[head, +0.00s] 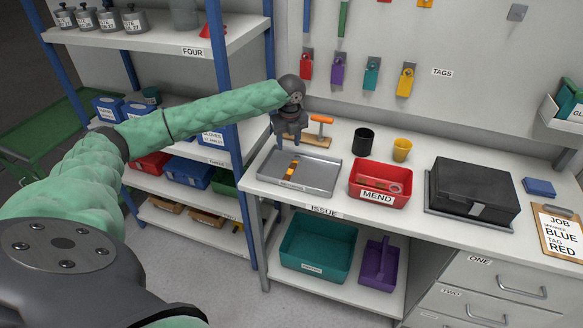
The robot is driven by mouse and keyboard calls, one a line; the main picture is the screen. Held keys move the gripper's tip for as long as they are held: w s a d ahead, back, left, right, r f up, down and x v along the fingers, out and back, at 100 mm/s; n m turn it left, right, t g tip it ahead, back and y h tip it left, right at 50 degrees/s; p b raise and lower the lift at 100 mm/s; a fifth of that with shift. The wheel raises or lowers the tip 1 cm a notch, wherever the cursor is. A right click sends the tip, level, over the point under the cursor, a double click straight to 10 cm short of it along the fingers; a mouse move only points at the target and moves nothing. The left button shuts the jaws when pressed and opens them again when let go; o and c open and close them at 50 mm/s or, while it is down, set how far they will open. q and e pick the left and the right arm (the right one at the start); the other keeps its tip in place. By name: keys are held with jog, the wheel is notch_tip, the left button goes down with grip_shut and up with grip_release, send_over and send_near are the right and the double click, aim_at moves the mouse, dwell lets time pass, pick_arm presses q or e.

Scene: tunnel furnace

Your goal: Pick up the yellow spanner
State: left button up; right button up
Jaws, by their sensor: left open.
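A small yellow and dark tool (291,170), which looks like the yellow spanner, lies in the shallow grey tray (325,181) on the bench. Its exact shape is too small to make out. My left gripper (289,140) points down over the back left of the tray. It is open and empty, with a gap between it and the tool. My right gripper is out of view.
An orange-handled tool (319,120) on a wooden block stands close behind the left gripper. Right of the tray are a red MEND bin (377,197), black cup (363,141), yellow cup (402,149) and black case (473,190). A blue shelf post (220,80) stands beside my arm.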

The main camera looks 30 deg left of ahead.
aim_at(292, 167)
pick_arm(q)
jog(key=m, duration=0.3)
jog(key=s+d+m, duration=0.1)
jog(key=m, duration=0.1)
jog(key=shift+g+h, duration=0.3)
jog(key=shift+h, duration=0.1)
jog(key=shift+m, duration=1.2)
jog(key=shift+w+f+m, duration=0.1)
jog(key=shift+f+m, duration=0.1)
jog(key=shift+m, duration=0.2)
jog(key=shift+d+f+p, duration=0.1)
jog(key=shift+f+p, duration=0.45)
jog(key=shift+f, duration=0.7)
jog(key=f+p, duration=0.2)
jog(key=f, duration=0.1)
jog(key=shift+d+f, duration=0.25)
jog(key=shift+d, duration=0.1)
jog(key=shift+f+p, duration=0.35)
jog(key=shift+f, duration=0.4)
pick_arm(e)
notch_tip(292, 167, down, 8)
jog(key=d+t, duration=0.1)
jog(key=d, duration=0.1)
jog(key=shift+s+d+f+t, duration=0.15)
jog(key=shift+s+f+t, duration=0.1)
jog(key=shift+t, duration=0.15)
pick_arm(q)
grip_shut()
